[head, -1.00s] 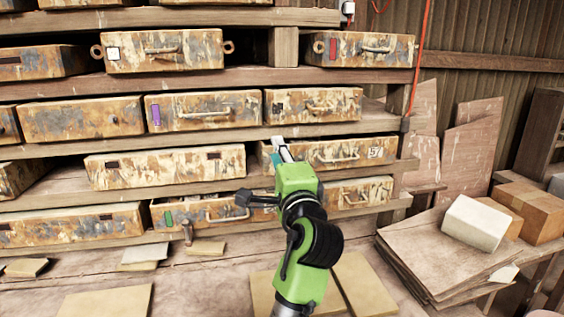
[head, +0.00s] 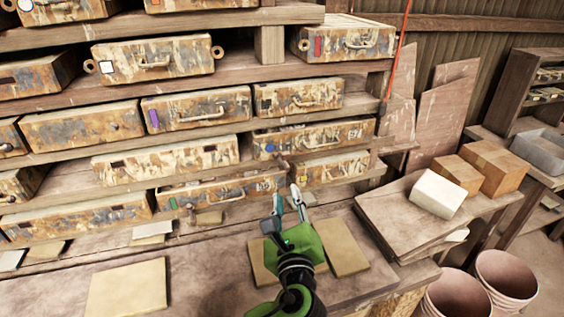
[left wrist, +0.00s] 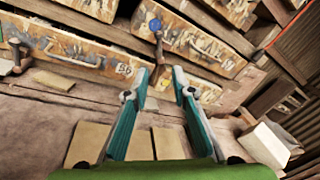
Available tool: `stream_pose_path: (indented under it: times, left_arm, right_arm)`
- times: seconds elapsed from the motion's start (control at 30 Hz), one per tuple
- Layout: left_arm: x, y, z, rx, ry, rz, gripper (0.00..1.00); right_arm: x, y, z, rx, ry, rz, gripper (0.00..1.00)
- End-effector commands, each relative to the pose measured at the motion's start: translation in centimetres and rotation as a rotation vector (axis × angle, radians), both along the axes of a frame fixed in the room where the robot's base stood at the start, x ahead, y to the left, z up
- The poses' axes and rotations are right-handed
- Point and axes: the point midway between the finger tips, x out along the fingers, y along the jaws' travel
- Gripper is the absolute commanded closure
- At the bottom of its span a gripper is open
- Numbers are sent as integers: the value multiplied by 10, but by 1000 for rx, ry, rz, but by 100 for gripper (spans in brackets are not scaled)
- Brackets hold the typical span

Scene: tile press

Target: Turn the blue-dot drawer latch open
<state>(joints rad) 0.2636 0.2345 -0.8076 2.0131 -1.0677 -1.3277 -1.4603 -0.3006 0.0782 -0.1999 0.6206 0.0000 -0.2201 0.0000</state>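The blue-dot drawer (head: 325,136) is a rusty, paint-worn drawer front with a handle, right of centre in the head view. Its blue dot (left wrist: 155,25) shows near the top of the left wrist view. A dark latch (left wrist: 159,50) hangs roughly straight down just below the dot; it also shows faintly in the head view (head: 283,163). My left gripper (head: 287,193) is below and in front of the latch. Its two teal fingers (left wrist: 160,74) are spread, with nothing between them, and appear apart from the latch. My right gripper is not in view.
Other drawers with coloured marks fill the wooden shelves, including a green-marked drawer (head: 222,190) at lower left. Flat tan tiles (head: 128,288) lie on the bench. A white block (head: 437,194) and cardboard boxes (head: 493,167) stand at right. Pink buckets (head: 507,278) stand below.

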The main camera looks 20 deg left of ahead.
Motion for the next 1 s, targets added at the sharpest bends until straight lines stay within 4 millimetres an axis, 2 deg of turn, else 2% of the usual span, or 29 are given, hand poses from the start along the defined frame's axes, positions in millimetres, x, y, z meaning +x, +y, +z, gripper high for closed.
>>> stream_pose_path:
  times: [0.3, 0.5, 0.7, 1.0]
  left_arm:
    - [64, 26, 4, 2, -1, 5, 77]
    - [96, 37, 3, -1, -1, 3, 77]
    - [111, 43, 1, -1, -2, 2, 77]
    - [114, 44, 1, -3, -1, 1, 77]
  right_arm:
    - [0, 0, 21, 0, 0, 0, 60]
    - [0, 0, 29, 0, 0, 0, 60]
    - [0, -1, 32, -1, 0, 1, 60]
    - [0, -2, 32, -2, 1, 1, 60]
